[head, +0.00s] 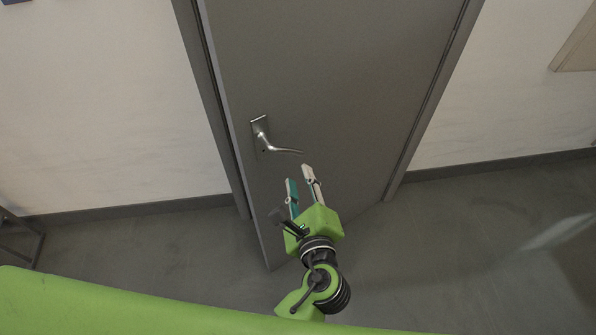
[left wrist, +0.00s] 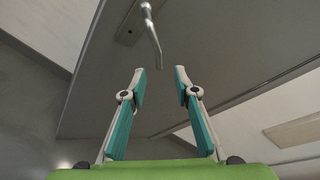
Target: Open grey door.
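The grey door (head: 330,80) stands ajar in the head view, its handle-side edge swung out from the frame toward me. Its silver lever handle (head: 282,150) is on the left part of the door and points right, seeming level. My left gripper (head: 299,176) is just below the lever's free end, open and empty. In the left wrist view the two fingertips (left wrist: 160,71) are apart, and the lever (left wrist: 152,35) lies beyond them, its end in line with the gap. I see no contact. My right gripper is not in view.
The dark door frame (head: 213,105) borders the door, with pale walls (head: 95,110) on both sides. The grey floor (head: 440,225) is clear to the right of my arm. A dark stand (head: 22,240) is at the far left.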

